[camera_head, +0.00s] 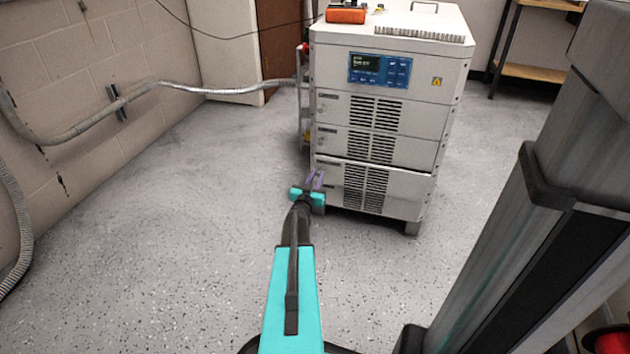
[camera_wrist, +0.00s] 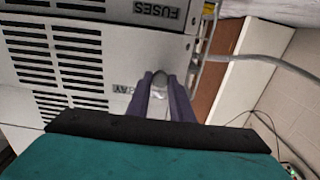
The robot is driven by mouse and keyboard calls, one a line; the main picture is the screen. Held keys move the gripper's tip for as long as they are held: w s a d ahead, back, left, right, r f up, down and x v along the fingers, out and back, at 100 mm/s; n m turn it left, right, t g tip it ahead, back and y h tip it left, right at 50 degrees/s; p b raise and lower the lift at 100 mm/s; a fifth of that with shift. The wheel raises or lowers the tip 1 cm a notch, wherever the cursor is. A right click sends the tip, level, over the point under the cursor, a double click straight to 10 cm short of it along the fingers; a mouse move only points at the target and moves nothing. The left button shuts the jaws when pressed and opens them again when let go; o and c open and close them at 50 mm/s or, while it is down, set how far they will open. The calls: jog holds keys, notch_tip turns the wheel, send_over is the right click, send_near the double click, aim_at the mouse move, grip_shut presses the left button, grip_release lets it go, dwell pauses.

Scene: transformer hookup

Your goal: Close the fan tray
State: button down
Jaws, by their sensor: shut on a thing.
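The fan tray (camera_wrist: 118,55) is a pale front panel with black louvre slots, upside down in the wrist view. Its label is partly hidden; only the end, "AY", reads. A panel marked FUSES (camera_wrist: 112,8) adjoins it. My gripper (camera_wrist: 160,80) has its two purple fingers shut on a small grey rounded handle (camera_wrist: 160,76) at the labelled side of the tray. In the head view, my gripper (camera_head: 316,180) is at the lower left of the white cabinet (camera_head: 430,82). Its fingers cover part of the front there. How far the tray stands out is hard to tell.
A grey conduit (camera_head: 180,85) runs from the wall to the cabinet's left side. An orange device (camera_head: 346,15) lies on the cabinet top. The speckled floor (camera_head: 190,230) in front and to the left is clear. A workbench (camera_head: 535,70) stands behind to the right.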

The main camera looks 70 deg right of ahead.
jog(key=shift+d+p, duration=0.3)
jog(key=shift+d, duration=0.85)
jog(key=c, duration=1.6)
grip_release()
jog(key=shift+a, duration=0.1)
jog(key=shift+a, duration=0.4)
jog(key=a+p, duration=0.1)
jog(key=a, duration=0.3)
jog(key=a+p, duration=0.1)
jog(key=a, duration=0.3)
jog(key=a+p, duration=0.1)
jog(key=a, duration=0.3)
jog(key=shift+s+a+p, duration=0.4)
